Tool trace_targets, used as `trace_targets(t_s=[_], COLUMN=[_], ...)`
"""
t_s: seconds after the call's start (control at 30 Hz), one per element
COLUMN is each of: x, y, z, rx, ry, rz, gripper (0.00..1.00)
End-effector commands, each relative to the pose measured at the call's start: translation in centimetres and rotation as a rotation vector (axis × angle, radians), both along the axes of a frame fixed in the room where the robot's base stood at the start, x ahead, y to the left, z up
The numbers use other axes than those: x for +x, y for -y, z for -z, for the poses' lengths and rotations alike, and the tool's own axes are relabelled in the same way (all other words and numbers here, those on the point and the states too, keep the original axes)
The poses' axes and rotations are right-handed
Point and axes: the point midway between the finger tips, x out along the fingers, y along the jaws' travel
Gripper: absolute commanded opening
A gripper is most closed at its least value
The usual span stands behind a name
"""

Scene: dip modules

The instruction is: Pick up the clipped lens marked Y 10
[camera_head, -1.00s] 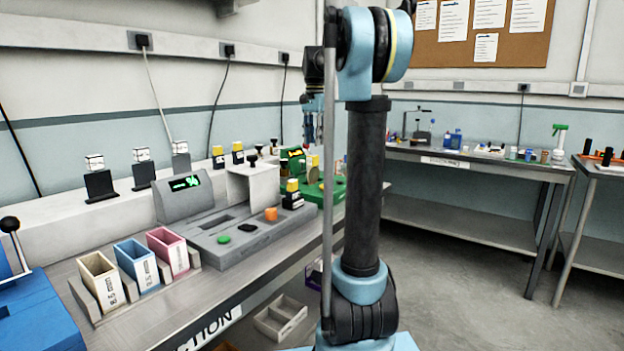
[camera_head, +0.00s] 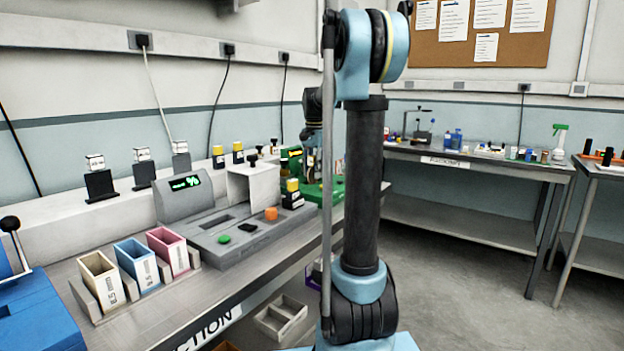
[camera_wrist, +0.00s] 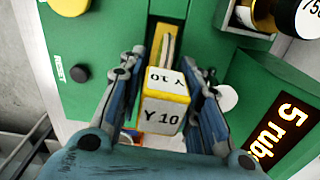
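The clipped lens marked Y 10 (camera_wrist: 165,112) is a small yellow block with white labelled faces, seen from above in the wrist view. It stands in a slot of the green device (camera_wrist: 110,30). My gripper (camera_wrist: 168,75) is lowered around it, with one blue finger on each side. The fingers look open; a narrow gap seems to remain, though contact at the far tips is hard to see. In the head view my gripper (camera_head: 309,165) is over the green device (camera_head: 312,192), partly hidden by my arm, and the lens is not clear there.
A lit display (camera_wrist: 283,130) and a black knob (camera_wrist: 80,73) are on the device near the fingers. A dark cylinder (camera_wrist: 294,15) is at the upper right. In the head view, a grey station (camera_head: 225,232) and three coloured bins (camera_head: 135,265) stand to the left.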

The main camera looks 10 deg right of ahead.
Motion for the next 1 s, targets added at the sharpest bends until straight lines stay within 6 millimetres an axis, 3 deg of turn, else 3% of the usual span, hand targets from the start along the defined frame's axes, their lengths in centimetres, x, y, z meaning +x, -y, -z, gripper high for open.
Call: trace_targets(t_s=[0.33,0.47,0.5,0.83,1.0], x=[0.0,0.0,0.0,0.0,0.0], y=[0.0,0.0,0.0,-0.1,-0.1], z=[0.8,0.8,0.8,0.5,-1.4], rx=[0.0,0.0,0.0,0.0,0.0], ry=[0.0,0.0,0.0,0.0,0.0], rz=[0.0,0.0,0.0,-0.001,-0.001], gripper=[0.32,0.02,0.0,0.0,0.0])
